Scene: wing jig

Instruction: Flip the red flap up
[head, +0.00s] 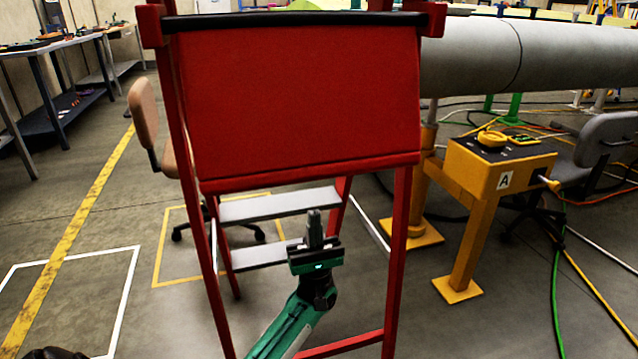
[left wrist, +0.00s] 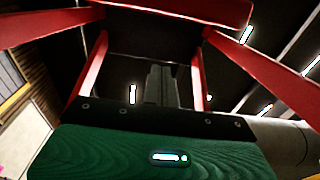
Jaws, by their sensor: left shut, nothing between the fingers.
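The red flap (head: 300,100) is a broad red panel at the top of a red frame (head: 398,230) in the head view. It hangs down, slightly tilted, from a black bar (head: 290,20) along its top edge. My left gripper (head: 314,216) is below the flap's lower edge, between the legs of the frame, with its fingers shut and pointing up. In the head view a gap shows between fingertips and flap edge. In the left wrist view the shut fingers (left wrist: 161,86) point toward the red structure overhead (left wrist: 190,8).
Grey steps (head: 280,205) sit within the frame behind my left gripper. A yellow stand (head: 495,175) marked A is to the right, near a large grey cylinder (head: 480,55). A brown chair (head: 146,115) is to the left. Cables (head: 560,290) lie on the right floor.

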